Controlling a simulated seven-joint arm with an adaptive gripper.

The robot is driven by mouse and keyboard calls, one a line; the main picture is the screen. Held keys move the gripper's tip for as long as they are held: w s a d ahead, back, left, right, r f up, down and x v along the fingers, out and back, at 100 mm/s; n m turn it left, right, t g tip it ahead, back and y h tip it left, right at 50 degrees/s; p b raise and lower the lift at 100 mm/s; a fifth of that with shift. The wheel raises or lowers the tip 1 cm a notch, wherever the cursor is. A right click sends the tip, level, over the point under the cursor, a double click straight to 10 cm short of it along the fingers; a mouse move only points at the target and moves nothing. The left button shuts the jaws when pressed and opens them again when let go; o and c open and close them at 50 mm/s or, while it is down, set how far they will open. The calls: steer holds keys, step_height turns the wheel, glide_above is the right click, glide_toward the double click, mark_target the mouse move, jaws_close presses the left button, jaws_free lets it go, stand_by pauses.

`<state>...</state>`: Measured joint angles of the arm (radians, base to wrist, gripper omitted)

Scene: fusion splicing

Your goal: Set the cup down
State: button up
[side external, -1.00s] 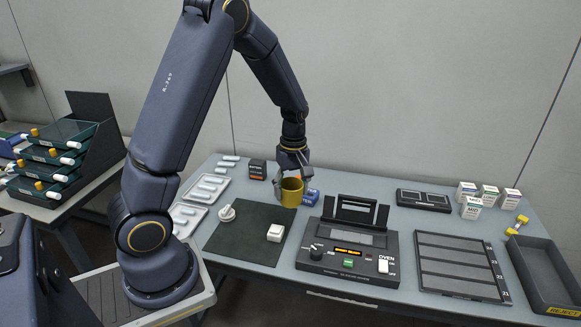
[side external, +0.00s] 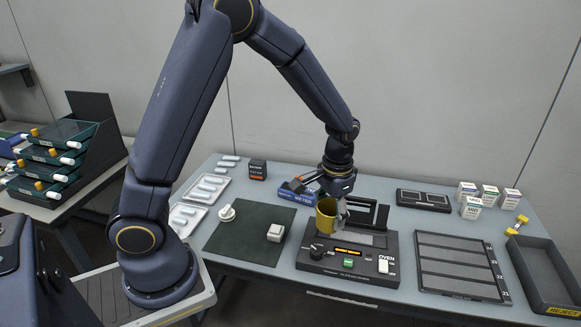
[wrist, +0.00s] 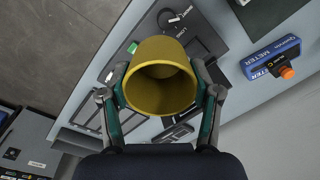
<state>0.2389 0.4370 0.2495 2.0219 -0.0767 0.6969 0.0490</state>
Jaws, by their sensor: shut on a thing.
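The yellow cup (side external: 325,217) is upright, over the left part of the dark oven unit (side external: 350,281) in the side external view. I cannot tell whether its base touches the unit. My gripper (side external: 335,206) is shut on the cup from above. In the wrist view the cup (wrist: 160,82) sits between both fingers of my gripper (wrist: 162,98), one on each side. Its open mouth faces the camera and it looks empty. The cup hides part of the oven's panel in the wrist view.
A blue meter (side external: 300,189) lies left of the cup. A dark green mat (side external: 245,246) holds a white block (side external: 276,232) and a white round part (side external: 227,213). Right of the oven are a slotted rack (side external: 461,267), small boxes and a reject bin (side external: 553,285).

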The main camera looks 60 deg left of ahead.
steer(key=shift+w+f, duration=0.3)
steer(key=s+a+f+n, duration=0.2)
steer(key=a, duration=0.5)
steer(key=s+a+f+n, duration=0.1)
steer(key=a+f+n, duration=0.15)
steer(key=a, duration=0.35)
steer(key=n, duration=0.5)
glide_above(253, 228)
steer(key=shift+m+h, duration=0.25)
steer(key=shift+h, duration=0.05)
step_height(253, 228, down, 9)
steer(key=shift+f, duration=0.6)
steer(key=shift+f, duration=0.1)
steer(key=o, duration=1.2)
steer(key=shift+o, duration=0.2)
